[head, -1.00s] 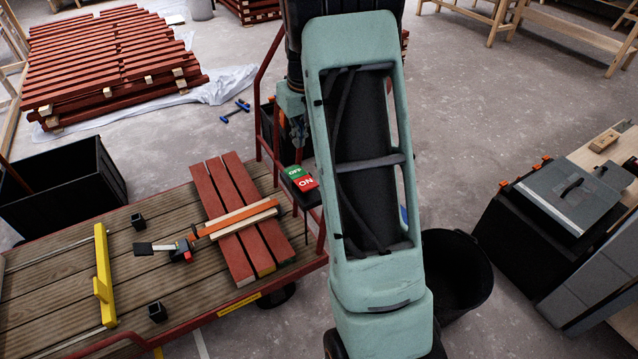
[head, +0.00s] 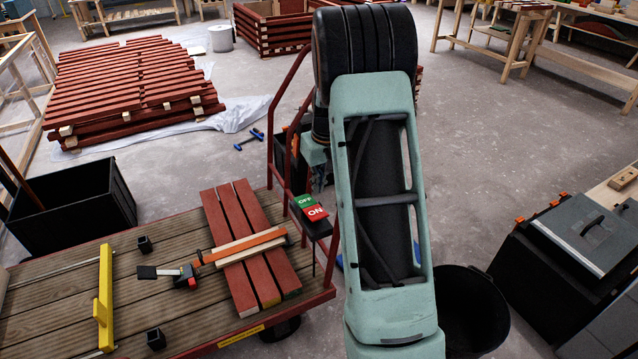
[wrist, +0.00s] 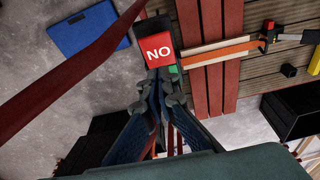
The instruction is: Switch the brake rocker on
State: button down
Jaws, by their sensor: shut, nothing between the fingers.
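The brake rocker (head: 311,207) sits on a dark box at the cart's right-hand rail, with a green OFF half and a red ON half. In the wrist view, its red half (wrist: 157,47) shows plainly, its lettering upside down. Only a sliver of the green half (wrist: 173,70) shows beside my fingers. My gripper (wrist: 160,78) is shut and empty, its tips at the rocker's green side. I cannot tell whether they touch it, nor which half is pressed in. In the head view, my arm hides most of the gripper.
The red cart rail (head: 290,110) rises close beside my gripper. Red battens (head: 232,240) lie clamped on the cart deck (head: 190,320). A black bucket (head: 470,310) stands right of my arm, and a dark crate (head: 70,205) at left.

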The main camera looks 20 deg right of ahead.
aim_at(320, 219)
jog(key=f, duration=0.2)
jog(key=f+b, duration=0.1)
jog(key=f, duration=0.2)
jog(key=f+b, duration=0.1)
jog(key=f, duration=0.2)
jog(key=shift+w+f, duration=0.1)
jog(key=shift+w, duration=0.15)
jog(key=shift+s+f, duration=0.1)
jog(key=shift+f, duration=0.4)
jog(key=shift+s+f+b, duration=0.4)
jog(key=shift+s+f, duration=0.05)
jog(key=shift+f, duration=0.35)
jog(key=shift+s+f+b, duration=0.4)
jog(key=shift+s+f, duration=0.05)
jog(key=shift+f, duration=0.35)
jog(key=r+p, duration=0.2)
jog(key=r, duration=0.2)
jog(key=shift+s+p, duration=0.25)
jog(key=shift+p, duration=0.15)
jog(key=s+r+p, duration=0.2)
jog(key=s+r, duration=0.4)
jog(key=r, duration=0.2)
